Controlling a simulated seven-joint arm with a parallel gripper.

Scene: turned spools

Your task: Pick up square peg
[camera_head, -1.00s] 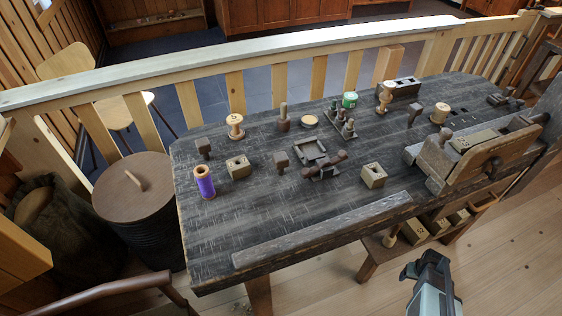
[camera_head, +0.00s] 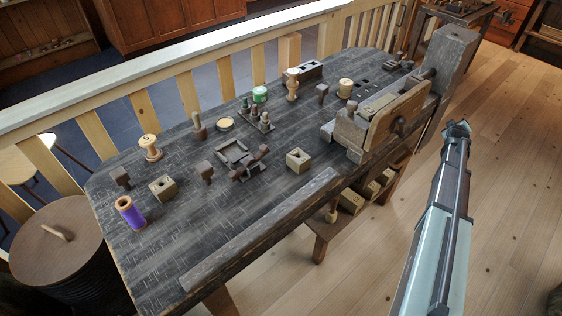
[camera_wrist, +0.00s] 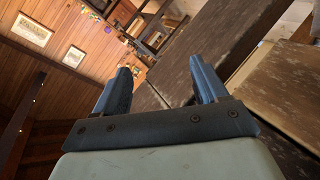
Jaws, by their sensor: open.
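Several small dark wooden pegs with blocky heads stand on the dark bench (camera_head: 215,225). One peg (camera_head: 121,177) is at the left, one peg (camera_head: 205,171) is near the middle, and one peg (camera_head: 322,91) is towards the back right. I cannot tell which is the square peg. My gripper (camera_head: 456,128) is to the right of the bench, out over the floor side and apart from all pegs. In the wrist view my gripper (camera_wrist: 160,76) is open and empty, with no peg visible between its fingers.
The bench also holds a purple spool (camera_head: 131,214), a holed wooden block (camera_head: 162,188), another holed block (camera_head: 299,160), a small dark tray (camera_head: 232,155) and a large vise (camera_head: 385,125). A pale railing (camera_head: 186,97) runs behind. Open floor (camera_head: 510,190) lies at the right.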

